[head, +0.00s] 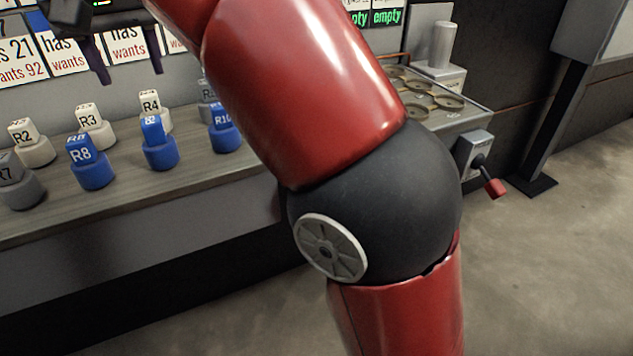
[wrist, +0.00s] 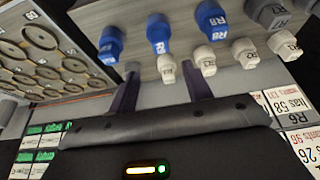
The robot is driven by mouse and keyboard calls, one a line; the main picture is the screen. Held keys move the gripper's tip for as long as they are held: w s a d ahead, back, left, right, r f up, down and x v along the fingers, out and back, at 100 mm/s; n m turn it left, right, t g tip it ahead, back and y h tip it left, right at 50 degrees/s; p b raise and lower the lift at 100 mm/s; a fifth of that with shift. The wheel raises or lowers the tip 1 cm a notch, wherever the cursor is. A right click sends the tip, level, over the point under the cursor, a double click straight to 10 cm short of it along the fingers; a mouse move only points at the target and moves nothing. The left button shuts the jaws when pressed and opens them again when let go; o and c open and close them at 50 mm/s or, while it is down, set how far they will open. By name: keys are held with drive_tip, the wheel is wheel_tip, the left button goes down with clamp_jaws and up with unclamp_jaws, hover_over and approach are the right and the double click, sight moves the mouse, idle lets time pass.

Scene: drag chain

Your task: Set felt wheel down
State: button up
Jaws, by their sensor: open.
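Several labelled round pieces, white, blue and grey, stand upright on a bench; I cannot tell which one is the felt wheel. White R4 (head: 152,108) and blue R8 (head: 90,163) are among them. My gripper (head: 128,70) is at the upper left of the head view, above the back of the bench. In the wrist view my gripper (wrist: 163,90) has its two fingers spread, with nothing held between them. A white piece (wrist: 166,70) shows between the fingertips, standing on the bench apart from them.
A tray with round recesses (head: 432,100) is at the right end of the bench; it also shows at the left of the wrist view (wrist: 45,60). A red-handled crank (head: 492,186) sticks out there. Cards (head: 60,50) line the back. My arm hides the bench's middle.

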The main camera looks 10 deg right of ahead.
drive_tip(key=s+d+f, duration=0.1)
drive_tip(key=d+f, duration=0.1)
drive_tip(key=d, duration=0.4)
drive_tip(key=s+d+f, duration=0.1)
drive_tip(key=d+f, duration=0.2)
drive_tip(key=d, duration=0.3)
drive_tip(key=s+d+f+m, duration=0.1)
drive_tip(key=s+d+f, duration=0.3)
drive_tip(key=f, duration=0.3)
drive_tip(key=s+d+f+m+t, duration=0.1)
drive_tip(key=s+d+f, duration=0.4)
drive_tip(key=f, duration=0.3)
drive_tip(key=s+d+f+h, duration=0.1)
drive_tip(key=s+d+f, duration=0.4)
drive_tip(key=d+f, duration=0.1)
drive_tip(key=shift+d+f+m, duration=0.4)
drive_tip(key=shift+f, duration=0.35)
drive_tip(key=shift+s, duration=0.1)
